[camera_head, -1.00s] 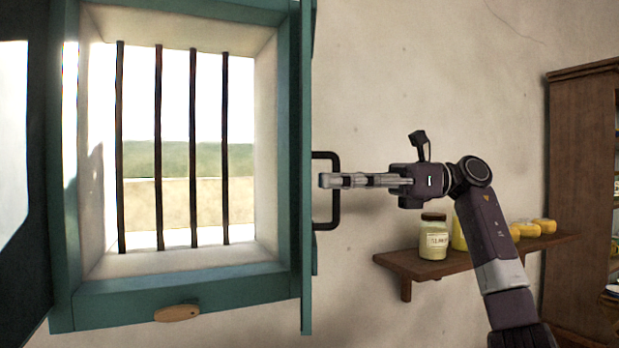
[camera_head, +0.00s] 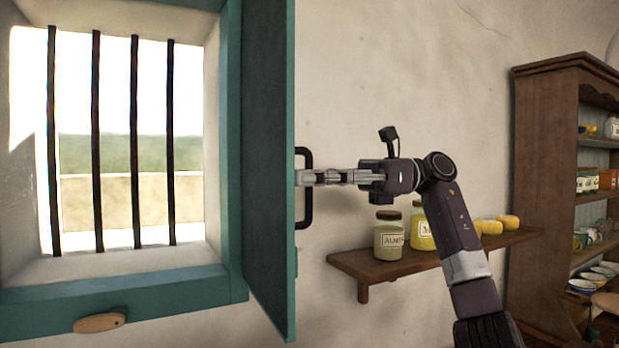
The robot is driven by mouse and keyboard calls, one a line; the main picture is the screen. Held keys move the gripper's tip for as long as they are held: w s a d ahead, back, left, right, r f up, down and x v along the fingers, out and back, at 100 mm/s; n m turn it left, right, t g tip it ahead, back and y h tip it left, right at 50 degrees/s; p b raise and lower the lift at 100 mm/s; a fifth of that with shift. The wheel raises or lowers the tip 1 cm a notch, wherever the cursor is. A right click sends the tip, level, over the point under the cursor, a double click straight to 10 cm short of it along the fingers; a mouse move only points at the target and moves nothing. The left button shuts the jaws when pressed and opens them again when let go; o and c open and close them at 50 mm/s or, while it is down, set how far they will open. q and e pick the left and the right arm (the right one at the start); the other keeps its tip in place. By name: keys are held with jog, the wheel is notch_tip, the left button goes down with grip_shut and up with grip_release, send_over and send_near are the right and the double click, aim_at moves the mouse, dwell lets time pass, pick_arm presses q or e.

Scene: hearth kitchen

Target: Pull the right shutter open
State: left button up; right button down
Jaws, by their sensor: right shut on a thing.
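The right shutter (camera_head: 265,150) is a teal panel hinged at the right side of the window frame (camera_head: 130,293). It stands swung out from the window, and I see its broad face at a steep angle. Its dark bar handle (camera_head: 306,218) sticks out on the far side, to the right. My right gripper (camera_head: 303,178) is shut on the handle at about mid-height; the shutter's edge is just left of its fingertips. My left gripper is not in view.
A wooden wall shelf (camera_head: 365,270) with a labelled jar (camera_head: 389,240), a yellow jar (camera_head: 422,232) and yellow items (camera_head: 490,226) lies below and behind my right arm. A dark wooden cabinet (camera_head: 543,180) stands at the right. Bars (camera_head: 135,140) cross the window opening.

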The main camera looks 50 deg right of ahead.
jog(key=shift+f, duration=0.1)
jog(key=c, duration=2)
grip_release()
jog(key=shift+d, duration=0.1)
jog(key=shift+c, duration=0.2)
jog(key=v, duration=0.7)
jog(key=shift+d, duration=0.15)
